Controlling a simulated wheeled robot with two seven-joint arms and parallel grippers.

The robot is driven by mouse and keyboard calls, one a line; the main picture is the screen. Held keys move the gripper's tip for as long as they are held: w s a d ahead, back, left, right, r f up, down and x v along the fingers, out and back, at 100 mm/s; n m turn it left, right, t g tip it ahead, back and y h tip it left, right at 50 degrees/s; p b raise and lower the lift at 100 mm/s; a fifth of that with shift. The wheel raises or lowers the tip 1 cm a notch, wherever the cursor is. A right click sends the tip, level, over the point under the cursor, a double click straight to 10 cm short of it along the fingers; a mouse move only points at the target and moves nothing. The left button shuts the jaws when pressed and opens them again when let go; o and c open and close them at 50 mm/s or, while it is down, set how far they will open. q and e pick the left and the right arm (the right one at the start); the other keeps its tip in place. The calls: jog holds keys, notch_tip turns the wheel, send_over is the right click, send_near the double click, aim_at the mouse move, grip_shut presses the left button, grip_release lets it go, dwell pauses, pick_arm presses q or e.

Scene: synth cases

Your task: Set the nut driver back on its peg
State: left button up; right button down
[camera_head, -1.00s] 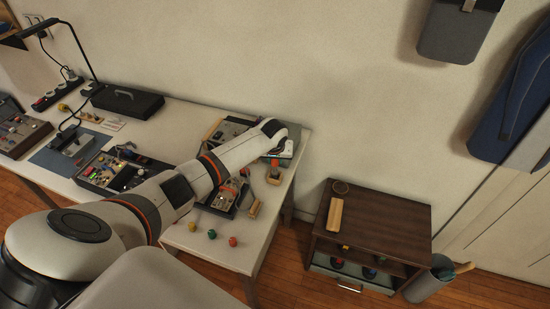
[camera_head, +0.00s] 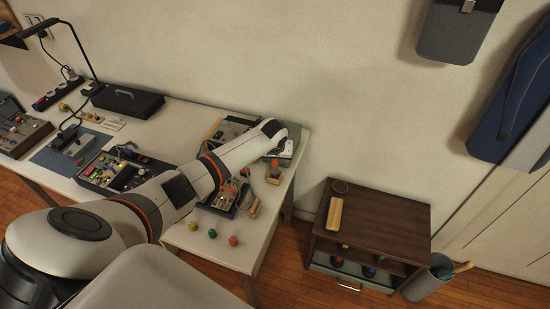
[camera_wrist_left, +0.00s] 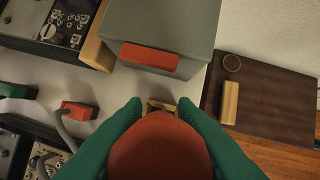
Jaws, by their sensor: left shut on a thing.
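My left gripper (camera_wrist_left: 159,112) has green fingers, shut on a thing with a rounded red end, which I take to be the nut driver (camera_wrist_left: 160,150). The red end fills the bottom middle of the left wrist view and hides whatever is below it. A small wooden piece (camera_wrist_left: 157,104) shows just beyond the fingertips; I cannot tell whether it is the peg's holder. In the head view my left arm reaches over the right end of the table (camera_head: 180,238), and its wrist largely hides the gripper. My right gripper is not in view.
A grey box with a red strip (camera_wrist_left: 150,55) stands beyond the fingers. A red plug with a grey cable (camera_wrist_left: 76,111) lies to their left. A brown cabinet (camera_head: 385,215) with a wooden block (camera_head: 335,213) stands right of the table. Three coloured knobs, one red (camera_head: 233,240), sit near the front edge.

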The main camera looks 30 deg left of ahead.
pick_arm(q)
jog(key=shift+f+b, duration=0.6)
jog(key=shift+f, duration=0.45)
jog(key=o, duration=1)
jog(key=shift+c, duration=0.2)
jog(key=shift+s+d+r, duration=0.1)
jog(key=shift+s+r, duration=0.05)
jog(key=shift+r, duration=0.4)
jog(key=v, duration=1.1)
jog(key=shift+s+f, duration=0.1)
jog(key=shift+f, duration=0.05)
